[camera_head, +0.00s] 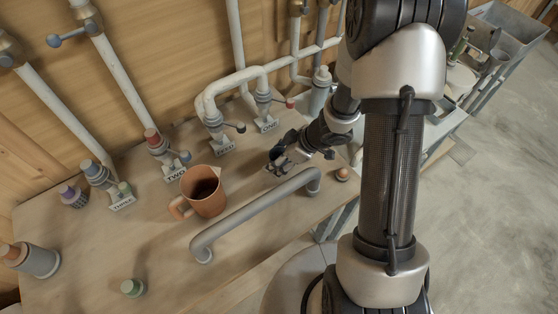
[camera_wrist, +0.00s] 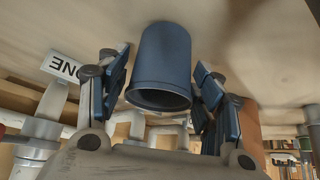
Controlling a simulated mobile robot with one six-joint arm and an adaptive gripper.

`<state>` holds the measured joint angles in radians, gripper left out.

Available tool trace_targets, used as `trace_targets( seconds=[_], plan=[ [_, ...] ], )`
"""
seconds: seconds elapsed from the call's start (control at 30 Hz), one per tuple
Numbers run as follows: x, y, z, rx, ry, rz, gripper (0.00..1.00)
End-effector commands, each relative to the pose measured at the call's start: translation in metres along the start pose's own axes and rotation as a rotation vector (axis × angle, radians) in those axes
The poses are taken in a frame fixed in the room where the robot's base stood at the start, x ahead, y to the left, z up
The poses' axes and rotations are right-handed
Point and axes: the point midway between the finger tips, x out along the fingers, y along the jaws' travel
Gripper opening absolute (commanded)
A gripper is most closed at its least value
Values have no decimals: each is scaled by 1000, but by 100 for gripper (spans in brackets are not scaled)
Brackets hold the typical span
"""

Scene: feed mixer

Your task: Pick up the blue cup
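The blue cup (camera_wrist: 163,62) fills the middle of the wrist view, with its dark open rim towards my gripper. My gripper (camera_wrist: 162,88) has its fingers spread on either side of the cup, with a narrow gap at each side. Contact is not clear, but the fingers look open rather than clamped. In the head view my gripper (camera_head: 280,158) is low over the table, between the pipe stands and the grey handrail. The cup cannot be told apart from the dark fingers there.
The grey handrail (camera_head: 250,213) arches over the wooden table (camera_head: 160,245) near my gripper. An orange pitcher (camera_head: 205,192) stands to the left. Pipes with valves rise behind, with labels ONE (camera_head: 269,125) and TWO (camera_head: 175,173). A small orange knob (camera_head: 342,174) is to the right.

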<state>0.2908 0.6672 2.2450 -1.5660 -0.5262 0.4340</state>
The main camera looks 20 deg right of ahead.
Motion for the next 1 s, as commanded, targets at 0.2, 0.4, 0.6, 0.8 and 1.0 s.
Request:
trace_targets(
  seconds=[0.2,0.4,0.6,0.8,1.0],
  plan=[
    [0,0,0,0,0,0,42],
    [0,0,0,0,0,0,32],
    [-1,0,0,0,0,0,32],
    [-12,0,-8,0,1,1,32],
    [-43,0,-28,-2,1,2,32]
  ],
)
